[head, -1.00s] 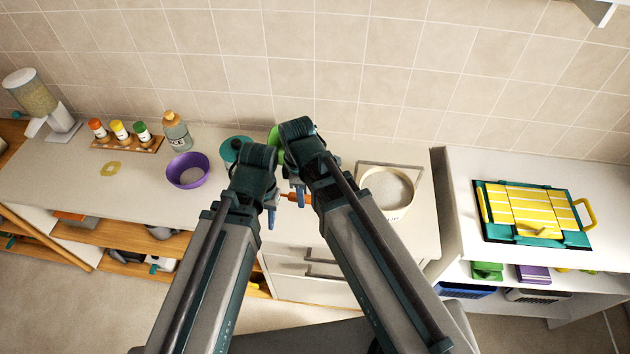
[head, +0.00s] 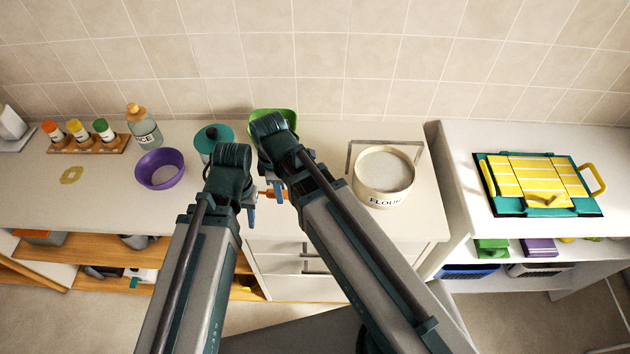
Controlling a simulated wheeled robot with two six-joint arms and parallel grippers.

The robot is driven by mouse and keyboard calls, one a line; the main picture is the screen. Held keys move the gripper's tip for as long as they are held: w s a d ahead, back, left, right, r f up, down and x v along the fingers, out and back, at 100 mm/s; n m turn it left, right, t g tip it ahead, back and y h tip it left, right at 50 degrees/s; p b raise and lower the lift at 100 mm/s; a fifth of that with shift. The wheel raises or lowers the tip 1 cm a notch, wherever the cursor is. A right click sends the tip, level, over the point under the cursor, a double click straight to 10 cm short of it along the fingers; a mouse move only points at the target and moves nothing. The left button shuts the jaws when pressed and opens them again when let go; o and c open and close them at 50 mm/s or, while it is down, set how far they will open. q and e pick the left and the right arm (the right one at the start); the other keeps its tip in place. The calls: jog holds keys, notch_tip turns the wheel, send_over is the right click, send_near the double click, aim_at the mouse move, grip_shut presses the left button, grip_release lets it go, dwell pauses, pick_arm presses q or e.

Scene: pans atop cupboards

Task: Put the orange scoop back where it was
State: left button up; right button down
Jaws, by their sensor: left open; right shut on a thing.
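A small part of the orange scoop (head: 270,194) shows between my two grippers, above the counter; the rest of it is hidden behind the gripper and arm. My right gripper (head: 277,187) is shut on the scoop. My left gripper (head: 249,211) is open, just below and left of it, with its fingers partly hidden by its own wrist. I cannot tell whether the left fingers touch the scoop. A round cream tub marked FLOUR (head: 384,194) stands on the counter to the right of both grippers, filled with white flour (head: 384,170).
A purple bowl (head: 160,171), a RICE bottle (head: 143,130) and a spice rack (head: 86,146) are left. A thin frame (head: 390,143) stands behind the tub. A yellow-teal case (head: 537,184) lies on the right-hand cupboard.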

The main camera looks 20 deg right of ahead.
jog(key=w+d, duration=0.2)
jog(key=d, duration=0.2)
jog(key=w+d+f+b, duration=0.1)
jog(key=w+d, duration=0.1)
jog(key=d, duration=0.3)
jog(key=w+d, duration=0.3)
jog(key=d, duration=0.1)
jog(key=shift+d+f, duration=0.2)
jog(key=f+b, duration=0.1)
jog(key=b, duration=0.1)
jog(key=f+b, duration=0.2)
jog(key=shift+w+d+f, duration=0.2)
jog(key=shift+d+f, duration=0.1)
jog(key=shift+d, duration=0.1)
jog(key=shift+f, duration=0.15)
jog(key=c, duration=0.6)
grip_release()
notch_tip(320, 180, up, 12)
jog(key=p, duration=1.2)
jog(key=shift+r, duration=0.25)
